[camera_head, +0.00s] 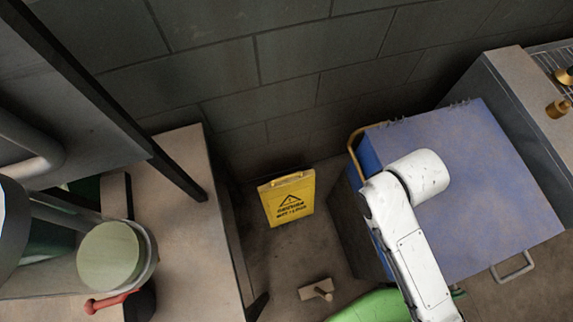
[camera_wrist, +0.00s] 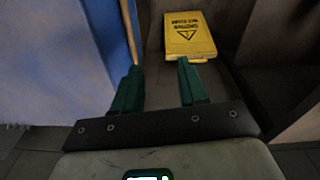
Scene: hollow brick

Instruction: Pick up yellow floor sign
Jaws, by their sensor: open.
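The yellow floor sign (camera_head: 288,200) stands on the floor in the gap between a bench and a blue-topped cabinet, near the block wall. It carries a black warning triangle and dark lettering. In the wrist view the sign (camera_wrist: 189,36) shows upside down, ahead of my gripper and a little right of the middle between its fingers. My gripper (camera_wrist: 160,78) has two green fingers, held apart with nothing between them. The right finger's tip appears close to the sign's lower edge in the picture; I cannot tell whether they touch. The gripper's fingers do not show in the head view.
The blue-topped cabinet (camera_head: 478,190) stands right of the sign, with a wooden handle (camera_head: 357,140) near its edge. A bench (camera_head: 170,230) stands left. A small wooden piece (camera_head: 316,289) lies on the floor in front. The floor gap is narrow.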

